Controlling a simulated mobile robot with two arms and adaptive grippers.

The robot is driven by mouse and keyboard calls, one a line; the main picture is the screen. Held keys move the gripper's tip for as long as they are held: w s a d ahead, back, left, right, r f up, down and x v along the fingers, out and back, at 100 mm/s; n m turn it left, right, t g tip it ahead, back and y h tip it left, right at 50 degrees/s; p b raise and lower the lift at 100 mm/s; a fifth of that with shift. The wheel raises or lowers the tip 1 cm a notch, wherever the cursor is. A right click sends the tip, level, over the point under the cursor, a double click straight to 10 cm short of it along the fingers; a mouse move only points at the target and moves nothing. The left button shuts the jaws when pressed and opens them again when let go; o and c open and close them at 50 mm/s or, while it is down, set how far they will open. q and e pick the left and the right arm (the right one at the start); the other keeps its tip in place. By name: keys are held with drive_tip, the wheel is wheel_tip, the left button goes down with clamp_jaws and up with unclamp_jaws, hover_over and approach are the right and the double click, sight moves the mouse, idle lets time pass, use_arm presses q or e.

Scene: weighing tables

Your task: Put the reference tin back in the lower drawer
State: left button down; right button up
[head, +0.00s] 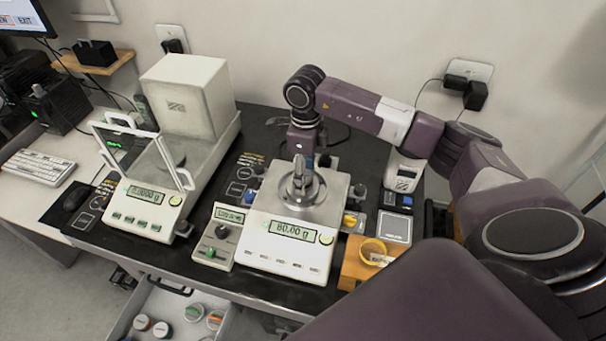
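An open drawer (232,318) shows below the table at the bottom left. Several small tins (193,312) with coloured lids stand in it; I cannot tell which, if any, is the reference tin. My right gripper (299,182) points down over the round metal pan (326,205) of the right balance (262,257), whose display reads 80.00 g. Something silvery shows at the fingertips, but I cannot tell whether it is the fingers alone or a held thing. No tin shows clearly on the pan. My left gripper is not in view.
A left balance (187,95) with a glass-sided chamber stands on the dark table. A small control box (216,241) sits between the balances. A keyboard (38,167) lies far left.

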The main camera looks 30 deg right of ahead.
drive_tip(key=shift+a+f, duration=0.1)
drive_tip(key=shift+f, duration=0.45)
drive_tip(key=c, duration=1.4)
